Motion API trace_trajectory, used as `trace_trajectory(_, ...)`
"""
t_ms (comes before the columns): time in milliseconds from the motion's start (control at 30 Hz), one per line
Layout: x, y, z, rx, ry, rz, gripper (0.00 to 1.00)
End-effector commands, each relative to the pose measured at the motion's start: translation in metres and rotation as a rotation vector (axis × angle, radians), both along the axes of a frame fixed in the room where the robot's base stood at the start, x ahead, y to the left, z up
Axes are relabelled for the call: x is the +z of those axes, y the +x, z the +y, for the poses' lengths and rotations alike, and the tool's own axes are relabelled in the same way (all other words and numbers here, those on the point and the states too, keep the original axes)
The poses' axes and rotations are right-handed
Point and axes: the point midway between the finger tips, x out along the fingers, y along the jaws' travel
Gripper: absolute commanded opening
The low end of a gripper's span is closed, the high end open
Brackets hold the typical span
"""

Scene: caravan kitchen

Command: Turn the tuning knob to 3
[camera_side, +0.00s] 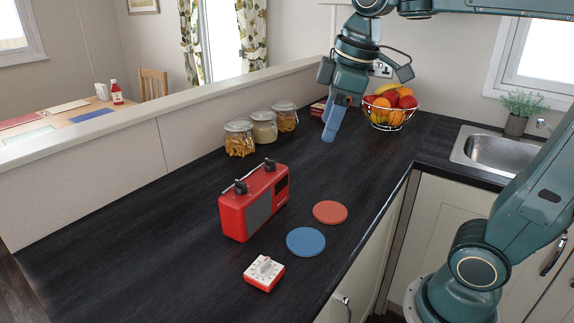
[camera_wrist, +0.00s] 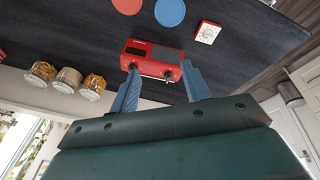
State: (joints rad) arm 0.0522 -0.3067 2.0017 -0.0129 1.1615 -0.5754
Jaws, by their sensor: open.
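A red radio (camera_side: 254,203) with a grey front stands upright on the dark worktop. Two dark knobs, a nearer one (camera_side: 240,187) and a farther one (camera_side: 269,164), stand on its top beside a pale handle bar. I cannot tell which is the tuning knob, nor read any number or pointer. My gripper (camera_side: 329,130) is in the air behind and to the right of the radio, fingers angled down, apart from it. In the wrist view, the open, empty fingers (camera_wrist: 160,85) frame the radio (camera_wrist: 152,57), which shows upside down beyond them.
A white dial timer on a red base (camera_side: 264,272) lies in front of the radio. A blue disc (camera_side: 306,241) and a red disc (camera_side: 330,212) lie to its right. Glass jars (camera_side: 263,128) and a fruit bowl (camera_side: 391,108) stand behind. The left worktop is clear.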

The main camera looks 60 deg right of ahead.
Motion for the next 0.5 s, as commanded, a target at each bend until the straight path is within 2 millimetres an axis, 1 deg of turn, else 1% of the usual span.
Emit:
trace_trajectory(33, 0.003, 0.012, -0.002, 0.038, -0.011, 0.02, 0.47)
trace_trajectory(267, 0.012, 0.058, -0.012, 0.241, -0.057, 0.101, 0.47)
trace_trajectory(500, 0.011, 0.107, -0.024, 0.456, -0.085, 0.183, 0.47)
